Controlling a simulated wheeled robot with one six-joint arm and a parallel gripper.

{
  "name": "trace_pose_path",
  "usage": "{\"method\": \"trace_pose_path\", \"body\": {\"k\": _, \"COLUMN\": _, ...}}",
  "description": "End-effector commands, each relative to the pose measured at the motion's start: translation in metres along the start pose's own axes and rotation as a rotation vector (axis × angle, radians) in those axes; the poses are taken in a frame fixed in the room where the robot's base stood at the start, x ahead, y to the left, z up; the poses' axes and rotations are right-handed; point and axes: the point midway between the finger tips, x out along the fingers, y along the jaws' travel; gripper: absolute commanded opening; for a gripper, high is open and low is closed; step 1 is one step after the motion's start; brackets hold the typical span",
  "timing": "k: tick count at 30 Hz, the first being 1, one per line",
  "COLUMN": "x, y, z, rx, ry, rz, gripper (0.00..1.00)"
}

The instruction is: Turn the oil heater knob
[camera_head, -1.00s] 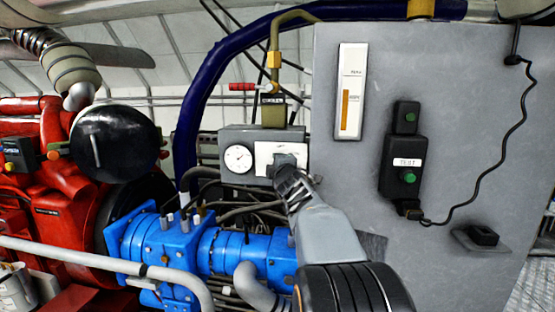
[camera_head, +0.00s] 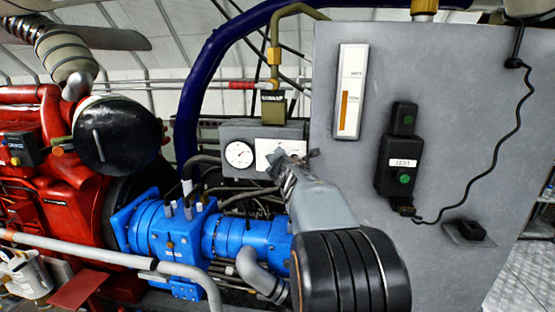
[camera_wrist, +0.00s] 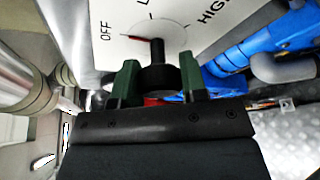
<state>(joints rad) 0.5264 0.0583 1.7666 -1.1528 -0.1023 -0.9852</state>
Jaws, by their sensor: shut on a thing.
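The oil heater knob (camera_wrist: 157,58) is dark and sits on a white dial plate marked OFF and HIGH, with a middle label partly cut off. A red mark shows by the knob on the OFF side. In the wrist view my gripper (camera_wrist: 158,78) has its two green-sided fingers on either side of the knob, shut on it. In the head view the white dial plate (camera_head: 266,150) is on a grey box (camera_head: 235,133), right of a round gauge (camera_head: 239,154). My gripper (camera_head: 296,162) covers the knob there.
A large grey panel (camera_head: 450,110) stands close on the right, with a black TEST button box (camera_head: 400,165). Blue pump housings (camera_head: 240,238) and hoses lie below the dial. A red engine (camera_head: 60,210) is at left.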

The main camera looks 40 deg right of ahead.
Motion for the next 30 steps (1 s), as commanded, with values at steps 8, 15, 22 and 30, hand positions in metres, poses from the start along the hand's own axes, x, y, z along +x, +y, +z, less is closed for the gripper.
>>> {"method": "trace_pose_path", "body": {"k": 8, "x": -0.0001, "y": 0.0012, "z": -0.0002, "rx": -0.023, "ry": 0.001, "rz": -0.006, "gripper": 0.16}}
{"method": "trace_pose_path", "body": {"k": 15, "x": -0.0001, "y": 0.001, "z": -0.0002, "rx": -0.023, "ry": 0.001, "rz": -0.006, "gripper": 0.16}}
{"method": "trace_pose_path", "body": {"k": 22, "x": -0.0001, "y": 0.0005, "z": 0.0, "rx": -0.022, "ry": 0.0, "rz": -0.007, "gripper": 0.57}}
{"method": "trace_pose_path", "body": {"k": 30, "x": -0.0001, "y": -0.0002, "z": 0.0003, "rx": -0.02, "ry": 0.0, "rz": -0.008, "gripper": 0.65}}
